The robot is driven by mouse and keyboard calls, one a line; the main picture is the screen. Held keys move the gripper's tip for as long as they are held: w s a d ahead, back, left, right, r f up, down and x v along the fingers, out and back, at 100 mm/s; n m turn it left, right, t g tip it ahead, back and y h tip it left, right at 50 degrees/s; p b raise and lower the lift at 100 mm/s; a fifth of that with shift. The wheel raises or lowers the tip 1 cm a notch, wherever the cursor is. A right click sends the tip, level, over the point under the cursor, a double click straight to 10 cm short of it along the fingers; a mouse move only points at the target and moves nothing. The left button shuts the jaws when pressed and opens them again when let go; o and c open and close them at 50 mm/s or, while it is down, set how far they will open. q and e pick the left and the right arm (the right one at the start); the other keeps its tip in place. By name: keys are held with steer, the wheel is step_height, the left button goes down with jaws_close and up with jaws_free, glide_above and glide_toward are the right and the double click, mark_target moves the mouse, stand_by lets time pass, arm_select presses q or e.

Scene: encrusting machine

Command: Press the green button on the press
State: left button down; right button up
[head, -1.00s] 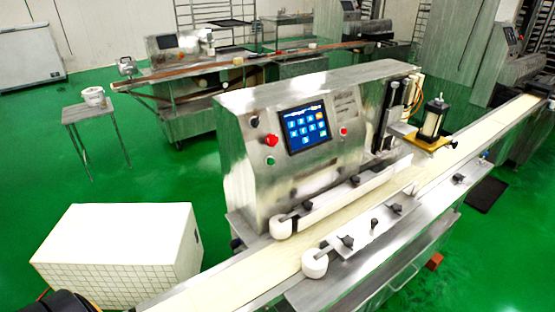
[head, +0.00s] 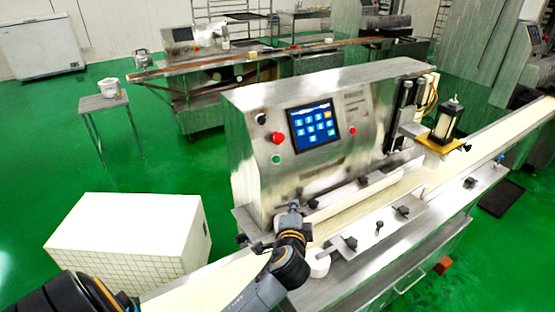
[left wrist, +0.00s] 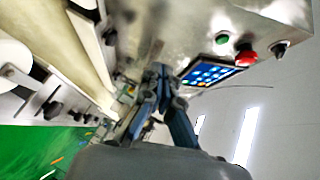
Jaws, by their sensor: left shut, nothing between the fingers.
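The press (head: 245,185) is a steel machine with a sloped front panel, standing over a belt. The green button (head: 276,159) is small and round, low on the panel's left side, below a red button (head: 277,138) and left of the blue touch screen (head: 313,125). My left gripper (head: 290,212) is shut and empty, below the green button and apart from it, over the belt's near part. In the left wrist view, the green button (left wrist: 222,38) is at the upper right, away from my gripper fingers (left wrist: 161,78). My right gripper is not in view.
A white roller (head: 318,263) and black knobs line the belt (head: 215,285) near my left arm. A white tiled block (head: 130,235) stands at the left. A black knob (head: 260,119) sits above the red button. The space directly before the panel is open.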

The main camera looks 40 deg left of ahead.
mark_target(277, 159)
arm_select(q)
steer(key=w+a+r+m+t+y, duration=0.1)
steer(key=w+r+m+t+y, duration=0.1)
steer(key=r, duration=0.9)
steer(key=shift+w+t, duration=0.4)
steer(key=shift+w, duration=0.2)
steer(key=shift+a, duration=0.1)
steer(key=shift+w+a+f+b, duration=0.5)
steer(key=shift+a+f+b, duration=0.15)
steer(key=shift+a, duration=0.55)
steer(key=shift+w+a+f+b, duration=0.5)
steer(key=shift+a+f, duration=0.1)
steer(key=shift+a, duration=0.55)
steer(key=shift+w+a+f+b, duration=0.5)
steer(key=shift+a+f+b, duration=0.15)
steer(key=shift+a, duration=0.55)
steer(key=shift+w+a+f, duration=0.15)
steer(key=shift+a, duration=0.25)
